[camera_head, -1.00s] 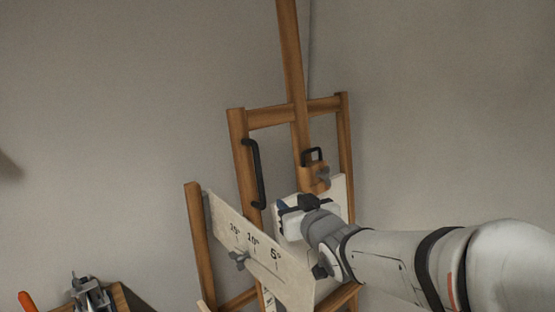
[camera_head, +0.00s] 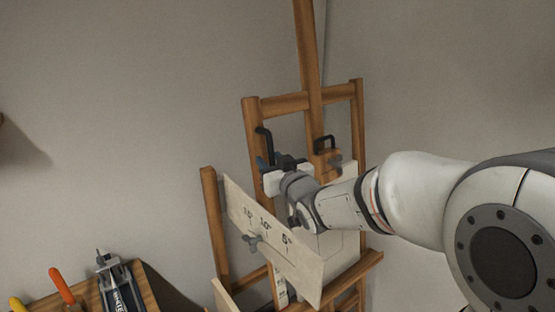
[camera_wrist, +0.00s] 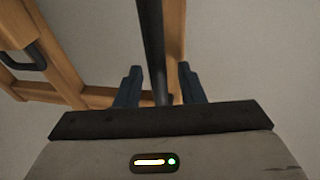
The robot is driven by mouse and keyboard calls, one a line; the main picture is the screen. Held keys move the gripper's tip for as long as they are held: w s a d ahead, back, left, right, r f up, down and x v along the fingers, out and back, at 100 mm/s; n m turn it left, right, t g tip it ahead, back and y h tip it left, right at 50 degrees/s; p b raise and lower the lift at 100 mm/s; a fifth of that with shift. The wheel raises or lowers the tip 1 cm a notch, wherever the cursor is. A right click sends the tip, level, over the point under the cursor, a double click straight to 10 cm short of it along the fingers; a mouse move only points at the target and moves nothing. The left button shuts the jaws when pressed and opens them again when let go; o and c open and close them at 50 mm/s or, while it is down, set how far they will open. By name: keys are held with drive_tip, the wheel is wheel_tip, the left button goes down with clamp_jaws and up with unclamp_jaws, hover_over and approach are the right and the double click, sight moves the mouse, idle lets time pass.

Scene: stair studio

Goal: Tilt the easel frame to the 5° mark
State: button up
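The wooden easel frame (camera_head: 249,130) stands against the wall, with a black bar handle (camera_head: 263,138) on its left upright. A pale angle plate (camera_head: 305,268) marked 15°, 10° and 5° slants down to the right below it. A grey wing knob (camera_head: 253,241) on the plate sits below the 10° label, left of the 5° label. My gripper (camera_head: 272,163) is at the lower part of the handle and hides it there. In the wrist view its two blue fingers (camera_wrist: 160,70) are apart, with the handle (camera_wrist: 152,45) between them and gaps visible on both sides.
A wooden block with a second black handle (camera_head: 325,144) and a grey knob is on the centre mast, just right of my gripper. A pale board rests on the ledge behind my arm. A tool bench (camera_head: 143,283) is at lower left. The wall is close behind.

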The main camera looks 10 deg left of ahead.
clamp_jaws()
idle(0.4)
